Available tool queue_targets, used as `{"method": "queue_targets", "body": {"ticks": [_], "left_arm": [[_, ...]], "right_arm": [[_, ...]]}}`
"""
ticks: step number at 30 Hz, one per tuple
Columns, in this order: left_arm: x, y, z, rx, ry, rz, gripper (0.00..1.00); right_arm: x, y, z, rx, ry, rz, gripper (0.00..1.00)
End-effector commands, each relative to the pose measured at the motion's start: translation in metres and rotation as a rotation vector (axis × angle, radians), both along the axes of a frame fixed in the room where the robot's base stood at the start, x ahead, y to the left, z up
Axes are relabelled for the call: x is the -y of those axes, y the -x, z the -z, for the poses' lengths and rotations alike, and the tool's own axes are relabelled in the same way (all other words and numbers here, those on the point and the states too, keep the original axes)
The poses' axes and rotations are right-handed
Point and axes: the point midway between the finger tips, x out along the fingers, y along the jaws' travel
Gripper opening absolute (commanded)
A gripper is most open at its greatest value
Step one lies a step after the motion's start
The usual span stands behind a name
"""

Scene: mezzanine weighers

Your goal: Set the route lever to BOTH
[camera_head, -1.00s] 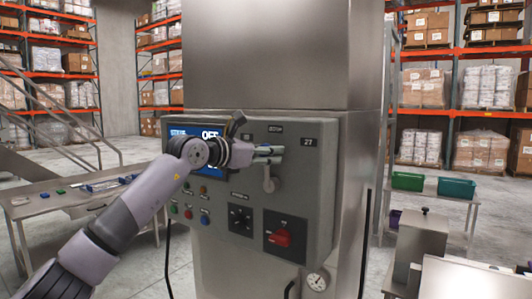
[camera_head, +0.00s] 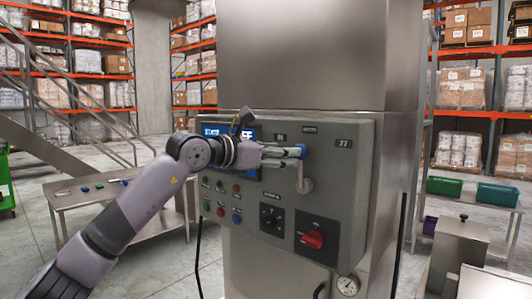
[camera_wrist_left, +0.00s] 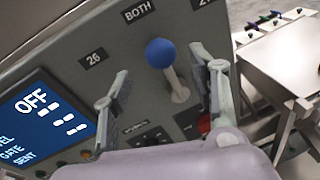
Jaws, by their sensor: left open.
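The route lever (camera_head: 304,180) is on the grey control panel, with a light shaft and a blue ball knob (camera_wrist_left: 160,53). It stands about upright, its knob toward the BOTH label (camera_wrist_left: 138,11), between the 26 label (camera_wrist_left: 92,58) and the 27 label (camera_wrist_left: 205,2). My left gripper (camera_head: 303,152) is at the knob. In the left wrist view its open fingers (camera_wrist_left: 160,85) lie on either side of the lever, with visible gaps to the shaft. In the head view the fingers partly cover the knob. My right gripper is not in view.
The panel also carries a display (camera_wrist_left: 42,110) reading OFF, coloured buttons (camera_head: 236,217), a black dial (camera_head: 271,219) and a red rotary switch (camera_head: 313,239). A table (camera_head: 130,195) with small items stands left. Green bins (camera_head: 445,187) stand right.

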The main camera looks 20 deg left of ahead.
Motion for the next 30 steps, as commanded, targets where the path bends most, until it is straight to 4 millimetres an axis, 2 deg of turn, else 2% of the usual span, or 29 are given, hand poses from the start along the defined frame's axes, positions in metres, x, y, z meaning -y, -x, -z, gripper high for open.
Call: {"method": "queue_targets", "body": {"ticks": [3, 9, 25, 28, 30], "left_arm": [[-0.012, 0.02, -0.002, 0.0, -0.003, -0.002, 0.54], [-0.022, 0.038, -0.005, -0.001, -0.001, 0.0, 0.54], [-0.023, 0.041, -0.004, -0.002, 0.001, 0.002, 0.54], [-0.018, 0.035, 0.01, -0.035, 0.043, 0.024, 0.54], [-0.009, 0.024, 0.036, -0.092, 0.124, 0.061, 0.54]], "right_arm": [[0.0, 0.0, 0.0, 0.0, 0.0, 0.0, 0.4], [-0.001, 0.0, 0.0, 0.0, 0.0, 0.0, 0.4], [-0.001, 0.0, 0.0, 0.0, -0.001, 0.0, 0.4], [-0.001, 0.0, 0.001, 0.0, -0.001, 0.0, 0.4], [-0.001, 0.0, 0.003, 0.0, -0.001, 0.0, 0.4]]}}
